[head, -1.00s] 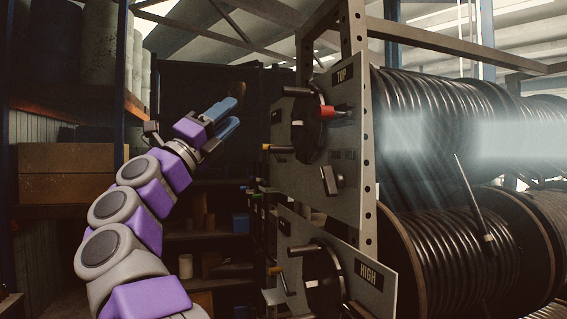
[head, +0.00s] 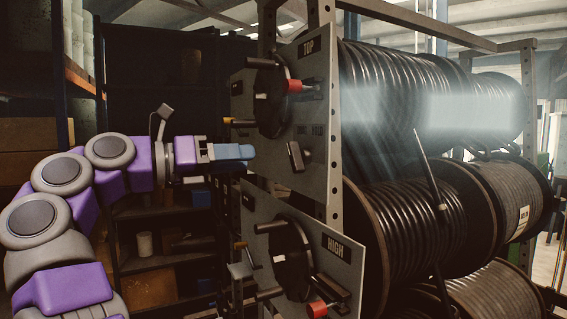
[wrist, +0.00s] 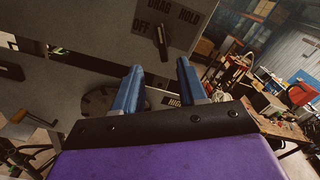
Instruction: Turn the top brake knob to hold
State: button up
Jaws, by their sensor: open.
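The top brake knob (head: 297,156) is a small dark bar handle on the upper grey panel (head: 320,120), below the TOP label. In the wrist view the knob (wrist: 161,40) stands close to upright below the DRAG label, with OFF to its left and HOLD to its upper right. Its exact setting is hard to read. My gripper (head: 248,152) points right toward the panel, left of the knob and apart from it. In the wrist view its blue fingers (wrist: 159,66) are spread and empty, with the knob beyond and above the gap between them.
The HIGH panel (head: 338,247) with a similar disc is below. Rods (head: 240,123) stick out from the panels' left side near my gripper. Hose reels (head: 420,130) fill the right side.

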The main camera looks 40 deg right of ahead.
aim_at(290, 155)
jog(key=b+x, duration=0.1)
jog(key=x, duration=0.9)
jog(key=shift+d, duration=0.2)
grip_shut()
